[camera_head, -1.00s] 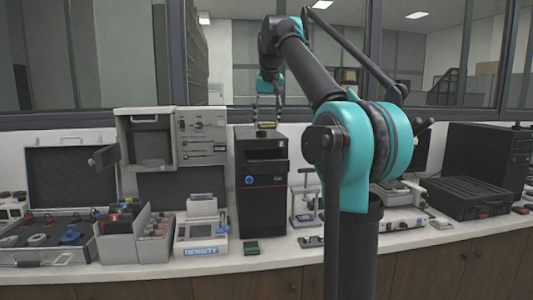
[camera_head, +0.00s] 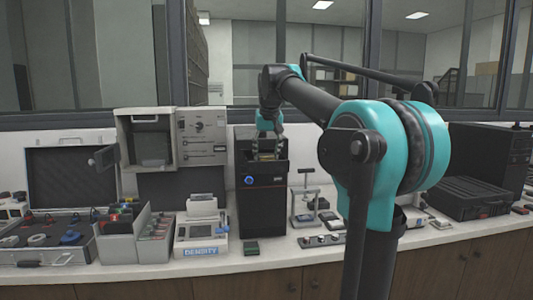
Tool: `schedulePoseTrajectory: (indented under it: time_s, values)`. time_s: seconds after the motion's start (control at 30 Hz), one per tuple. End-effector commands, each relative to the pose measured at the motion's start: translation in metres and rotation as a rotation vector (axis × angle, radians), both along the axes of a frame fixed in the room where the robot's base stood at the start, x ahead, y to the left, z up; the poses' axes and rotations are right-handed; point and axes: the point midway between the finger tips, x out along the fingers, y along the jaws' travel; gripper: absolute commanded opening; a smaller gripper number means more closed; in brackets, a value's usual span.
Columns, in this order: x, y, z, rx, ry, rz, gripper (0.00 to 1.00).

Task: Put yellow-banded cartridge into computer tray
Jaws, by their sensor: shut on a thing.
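The computer (camera_head: 262,208) is a black tower with a blue round button, standing upright on the bench left of the picture's middle. Its tray (camera_head: 267,171) shows as a dark ledge at the upper front. My gripper (camera_head: 267,152) points down at the upper part of the computer, just over the tray. It is shut on the yellow-banded cartridge (camera_head: 265,157), of which only a small yellowish strip shows. Whether the cartridge touches the tray is too small to tell.
A density meter (camera_head: 200,240) and a grey bin of cartridges (camera_head: 125,240) are in front. A small green block (camera_head: 251,247) lies before the computer. A small stand (camera_head: 307,205) is at its right.

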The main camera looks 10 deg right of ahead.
Motion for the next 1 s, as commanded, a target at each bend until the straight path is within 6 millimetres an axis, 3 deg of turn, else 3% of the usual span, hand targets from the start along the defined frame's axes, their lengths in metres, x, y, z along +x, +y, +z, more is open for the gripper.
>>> schedulePoseTrajectory:
  time_s: [0.6,0.63,0.7,0.8,1.0]
  values:
    - [0.000,0.000,-0.012,0.000,0.000,0.000,0.21]
    - [0.000,0.000,-0.012,0.000,0.000,0.000,0.52]
    - [0.000,0.000,-0.012,0.000,0.000,0.000,0.61]
    - [0.000,0.000,-0.012,0.000,0.000,0.000,0.72]
    - [0.000,0.000,-0.012,0.000,0.000,0.000,0.72]
